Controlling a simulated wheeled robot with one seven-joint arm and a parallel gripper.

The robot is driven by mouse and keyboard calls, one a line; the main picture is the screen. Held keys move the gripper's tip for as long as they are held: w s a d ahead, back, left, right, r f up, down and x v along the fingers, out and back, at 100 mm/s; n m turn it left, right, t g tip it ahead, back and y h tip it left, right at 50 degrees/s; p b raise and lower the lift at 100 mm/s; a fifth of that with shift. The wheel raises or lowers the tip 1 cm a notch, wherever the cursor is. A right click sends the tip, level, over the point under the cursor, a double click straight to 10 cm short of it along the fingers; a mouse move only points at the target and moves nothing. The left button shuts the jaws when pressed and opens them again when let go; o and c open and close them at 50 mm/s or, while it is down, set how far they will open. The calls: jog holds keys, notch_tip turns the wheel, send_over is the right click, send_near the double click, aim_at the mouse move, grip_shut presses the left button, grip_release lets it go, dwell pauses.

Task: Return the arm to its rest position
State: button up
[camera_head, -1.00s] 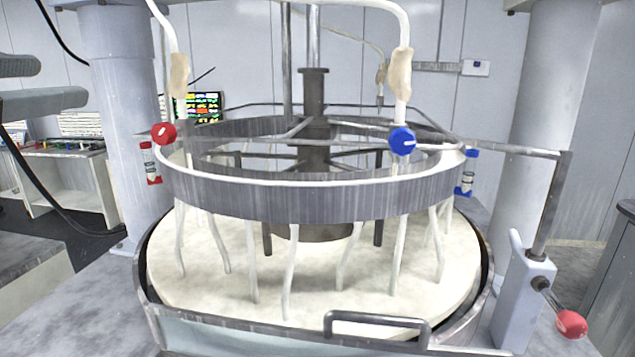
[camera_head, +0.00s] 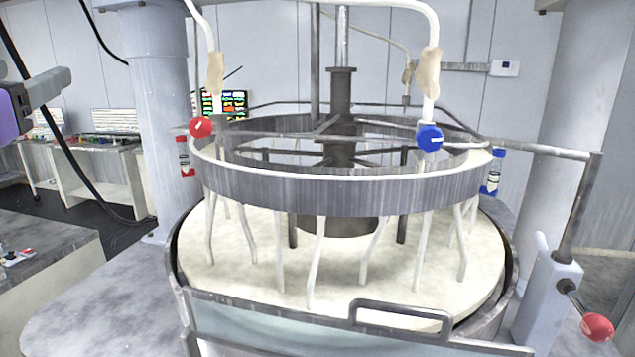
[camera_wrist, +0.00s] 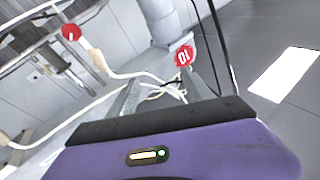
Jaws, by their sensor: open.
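My gripper (camera_wrist: 165,88) shows in the wrist view, with its purple and black body across the bottom. Its two grey fingers stand apart, with nothing seen held between them. In the head view, part of my arm's purple and dark end enters at the left edge, left of the polishing machine and clear of it. The rest of the arm is out of view.
The polishing machine's grey ring (camera_head: 340,195) stands over a pale round platen (camera_head: 345,270). A red knob (camera_head: 200,127) and a blue knob (camera_head: 430,138) sit at the ring. A red-ended lever (camera_head: 597,327) is at right. A pale column (camera_head: 155,130) stands behind left.

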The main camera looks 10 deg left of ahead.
jog(key=w+d+f+n+g+y+b, duration=0.1)
jog(key=d+f+n+y, duration=0.35)
jog(key=f, duration=1.05)
jog(key=w+d+f+n+g+y+b, duration=0.1)
jog(key=d+f+n+b, duration=0.1)
jog(key=d+f, duration=0.95)
jog(key=s+d+f+h+b, duration=0.1)
jog(key=s+d+f, duration=0.2)
jog(key=d+f, duration=0.6)
jog(key=s+d+f+h+b, duration=0.1)
jog(key=s+d+f, duration=0.2)
jog(key=d+f, duration=0.55)
jog(key=s+d+f+m+g+h+b, duration=0.1)
jog(key=s+d+f+m+h, duration=0.1)
jog(key=s+d+f, duration=0.3)
jog(key=s+d+f+m+h+b, duration=0.2)
jog(key=s+d+f+h, duration=0.3)
jog(key=s+d, duration=0.8)
jog(key=s+d+f+m+g+h+b, duration=0.1)
jog(key=s+d+f+m+h, duration=0.3)
jog(key=s+d, duration=0.5)
notch_tip(320, 180, down, 3)
jog(key=shift+d+r+g+b, duration=0.1)
jog(key=shift+d+g+b, duration=0.2)
jog(key=shift+d, duration=0.1)
jog(key=shift+m, duration=0.25)
